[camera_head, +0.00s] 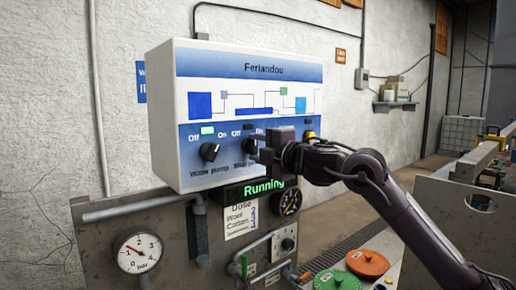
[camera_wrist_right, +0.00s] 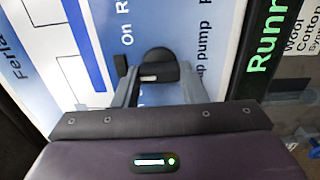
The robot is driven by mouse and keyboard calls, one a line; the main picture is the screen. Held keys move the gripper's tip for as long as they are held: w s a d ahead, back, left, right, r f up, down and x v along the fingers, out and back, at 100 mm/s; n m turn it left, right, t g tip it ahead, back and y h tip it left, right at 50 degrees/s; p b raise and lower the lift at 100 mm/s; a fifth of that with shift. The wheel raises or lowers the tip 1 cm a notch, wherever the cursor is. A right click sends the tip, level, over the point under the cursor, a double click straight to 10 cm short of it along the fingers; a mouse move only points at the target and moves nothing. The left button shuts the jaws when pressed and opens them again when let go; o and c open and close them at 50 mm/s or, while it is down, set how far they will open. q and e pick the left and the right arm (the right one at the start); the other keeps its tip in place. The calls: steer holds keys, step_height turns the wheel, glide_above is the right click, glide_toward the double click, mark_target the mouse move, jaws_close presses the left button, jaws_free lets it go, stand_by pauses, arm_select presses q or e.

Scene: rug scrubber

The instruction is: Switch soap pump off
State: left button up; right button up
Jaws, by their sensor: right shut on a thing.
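The white control box (camera_head: 250,68) has a row of black rotary knobs with Off and On labels. The water pump knob (camera_head: 209,151) is at the left, under a lit green lamp (camera_head: 207,130). My right gripper (camera_head: 252,150) is at the middle knob, whose label is partly covered and seems to be the soap pump's. In the right wrist view this black knob (camera_wrist_right: 158,66) sits between the two grey fingers, which are shut on it. The lamp (camera_head: 247,127) above it looks dark. My left gripper is not in view.
A green "Running" display (camera_head: 262,188) is under the box. Below are a pressure gauge (camera_head: 139,252), a round black dial (camera_head: 288,203) and grey pipes. An orange lid (camera_head: 367,263) and a green lid (camera_head: 338,280) are low at the right. My right arm covers the box's right part.

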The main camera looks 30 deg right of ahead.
steer(key=n, duration=0.5)
steer(key=shift+f+n, duration=0.15)
steer(key=shift+n, duration=0.15)
stand_by(0.4)
steer(key=o, duration=1)
steer(key=s+b, duration=0.4)
steer(key=s, duration=0.4)
steer(key=shift+d+b, duration=0.3)
steer(key=shift+b, duration=0.1)
steer(key=shift+w, duration=0.1)
